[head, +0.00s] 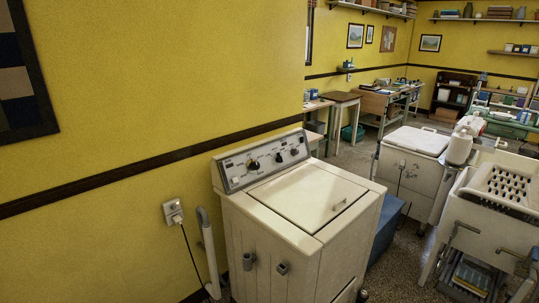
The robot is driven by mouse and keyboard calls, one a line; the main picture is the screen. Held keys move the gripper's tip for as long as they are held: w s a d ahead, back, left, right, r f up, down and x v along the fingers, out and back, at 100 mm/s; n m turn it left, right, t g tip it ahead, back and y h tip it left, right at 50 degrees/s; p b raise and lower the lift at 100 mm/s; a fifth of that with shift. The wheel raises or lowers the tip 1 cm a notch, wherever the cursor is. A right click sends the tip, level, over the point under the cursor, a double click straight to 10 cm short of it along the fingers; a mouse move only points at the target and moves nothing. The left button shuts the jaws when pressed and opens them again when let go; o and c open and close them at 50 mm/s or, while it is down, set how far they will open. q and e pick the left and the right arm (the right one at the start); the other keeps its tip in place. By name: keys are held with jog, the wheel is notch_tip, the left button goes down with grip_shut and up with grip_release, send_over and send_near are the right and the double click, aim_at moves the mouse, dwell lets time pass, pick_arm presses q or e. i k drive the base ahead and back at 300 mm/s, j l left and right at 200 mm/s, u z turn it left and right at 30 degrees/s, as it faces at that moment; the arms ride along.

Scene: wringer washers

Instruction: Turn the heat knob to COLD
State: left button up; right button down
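A white washer (300,225) stands against the yellow wall in the lower middle of the head view. Its lid (308,197) is shut. A grey control panel (236,173) runs along its back edge. The panel carries a large dark knob (253,165) on the left and smaller dark knobs (279,157) and (294,152) to the right. The labels are too small to read, so I cannot tell which knob is the heat knob or where it points. Neither of my grippers is in view.
A grey hose (206,245) and a wall outlet (173,211) with a black cord are left of the washer. A blue box (389,225) sits on the floor to its right.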

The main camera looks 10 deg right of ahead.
aim_at(294, 152)
jog(key=i+l+u, duration=0.1)
jog(key=l+u, duration=0.25)
jog(key=i+l+u, duration=0.1)
jog(key=u, duration=0.25)
jog(key=l+u, duration=0.4)
